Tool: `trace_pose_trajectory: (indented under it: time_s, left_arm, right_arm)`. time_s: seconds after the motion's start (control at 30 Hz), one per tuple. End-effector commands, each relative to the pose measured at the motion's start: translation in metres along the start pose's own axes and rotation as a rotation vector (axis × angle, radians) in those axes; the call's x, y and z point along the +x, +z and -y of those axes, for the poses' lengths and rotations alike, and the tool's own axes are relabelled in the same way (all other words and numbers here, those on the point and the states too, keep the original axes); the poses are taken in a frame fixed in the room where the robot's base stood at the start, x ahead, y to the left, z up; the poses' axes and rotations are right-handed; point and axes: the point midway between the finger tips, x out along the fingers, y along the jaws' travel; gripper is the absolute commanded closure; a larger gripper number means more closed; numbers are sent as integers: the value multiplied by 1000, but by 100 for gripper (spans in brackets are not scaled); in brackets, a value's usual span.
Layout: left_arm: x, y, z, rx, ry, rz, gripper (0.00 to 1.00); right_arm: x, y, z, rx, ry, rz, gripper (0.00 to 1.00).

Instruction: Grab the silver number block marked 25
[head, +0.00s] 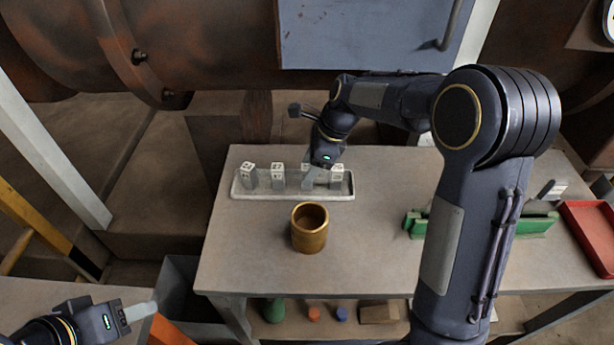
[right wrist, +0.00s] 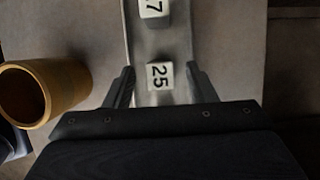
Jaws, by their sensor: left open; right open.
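The silver block marked 25 (right wrist: 158,76) stands on a grey tray (right wrist: 172,42), its white numbered top facing up in the right wrist view. My right gripper (right wrist: 160,70) is open, one finger on each side of this block, with gaps showing; I cannot tell its height over it. In the head view my right gripper (head: 314,178) is over the right half of the tray (head: 290,195) and partly hides the blocks there. My left gripper (head: 139,311) is open and empty at the lower left, away from the tray.
Another block (right wrist: 155,10), its number ending in 7, stands farther along the tray. A brown-gold cup (head: 309,229) stands just in front of the tray. A green object (head: 525,224) and a red tray (head: 590,235) lie right. The table's front middle is clear.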

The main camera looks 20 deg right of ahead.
Motion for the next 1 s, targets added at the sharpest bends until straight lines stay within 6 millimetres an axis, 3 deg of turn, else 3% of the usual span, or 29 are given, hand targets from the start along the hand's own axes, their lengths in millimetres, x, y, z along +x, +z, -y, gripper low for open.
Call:
trace_pose_trajectory:
  time_s: [0.17,0.53,0.83,1.0]
  left_arm:
    - [0,0,0,0,0,0,53]
    - [0,0,0,0,0,0,53]
    - [0,0,0,0,0,0,53]
    - [-2,-1,-1,0,0,0,53]
  right_arm:
    - [0,0,0,0,0,0,50]
    - [0,0,0,-1,0,0,99]
    - [-3,1,0,-1,-1,1,99]
    - [-16,7,1,-3,-2,1,99]
